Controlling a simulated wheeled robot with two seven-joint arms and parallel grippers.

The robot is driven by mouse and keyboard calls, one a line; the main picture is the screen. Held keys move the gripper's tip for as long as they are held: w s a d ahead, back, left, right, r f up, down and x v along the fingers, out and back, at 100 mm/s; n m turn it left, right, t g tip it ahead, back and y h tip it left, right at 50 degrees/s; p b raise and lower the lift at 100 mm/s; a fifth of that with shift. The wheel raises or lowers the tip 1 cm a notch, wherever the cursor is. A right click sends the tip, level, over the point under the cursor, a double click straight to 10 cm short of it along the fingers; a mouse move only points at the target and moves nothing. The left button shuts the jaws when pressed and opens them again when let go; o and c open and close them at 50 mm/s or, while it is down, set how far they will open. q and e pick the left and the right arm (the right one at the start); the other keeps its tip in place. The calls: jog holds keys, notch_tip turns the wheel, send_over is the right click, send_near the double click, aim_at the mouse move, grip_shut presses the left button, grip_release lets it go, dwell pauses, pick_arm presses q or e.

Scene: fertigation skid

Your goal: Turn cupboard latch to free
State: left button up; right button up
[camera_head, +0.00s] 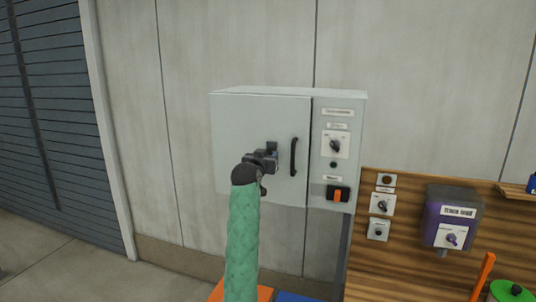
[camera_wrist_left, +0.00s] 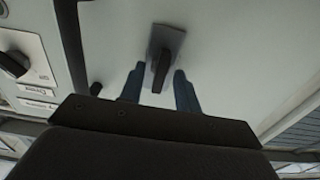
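The grey cupboard (camera_head: 235,125) hangs on the wall with its door shut. Its latch (camera_head: 272,146) is a small dark piece on the door, partly hidden behind my left gripper (camera_head: 268,157) in the head view. In the left wrist view, the latch (camera_wrist_left: 160,68) shows as a dark lever on a grey plate. My left gripper (camera_wrist_left: 159,84) is open there, with one blue finger on each side of the lever. Small gaps seem to remain between lever and fingers; contact is unclear. My right gripper is in neither view.
A black door handle (camera_head: 293,157) stands just right of the latch. The panel beside the door carries a rotary knob (camera_head: 336,145) and an orange switch (camera_head: 338,195). A purple box (camera_head: 450,215) hangs on the wooden board at right. Bare wall lies left of the cupboard.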

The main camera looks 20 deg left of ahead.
pick_arm(q)
grip_shut()
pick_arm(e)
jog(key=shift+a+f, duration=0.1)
